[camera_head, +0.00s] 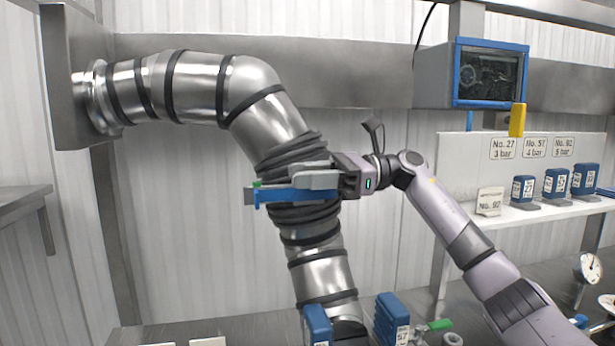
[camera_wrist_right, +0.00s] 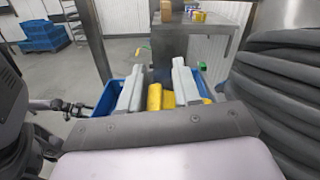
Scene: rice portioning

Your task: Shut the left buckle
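A shiny steel pipe (camera_head: 262,92) with a grey ribbed sleeve (camera_head: 300,150) curves down the middle of the head view. My right gripper (camera_head: 252,187) points left across the sleeve. A blue bar (camera_head: 300,196) with a downturned end lies along its fingers, and a small green tip shows near their ends; I cannot tell what it belongs to. In the right wrist view my two grey fingers (camera_wrist_right: 158,68) stand apart, with yellow things (camera_wrist_right: 156,97) showing between them. The sleeve (camera_wrist_right: 280,95) is close on the right. I cannot clearly make out the left buckle. My left gripper is out of view.
Blue numbered blocks (camera_head: 526,188) stand on a white shelf at right. A green-handled valve (camera_head: 436,326) and gauges (camera_head: 588,268) are at lower right. A screen (camera_head: 488,75) hangs above. Left of the pipe is free.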

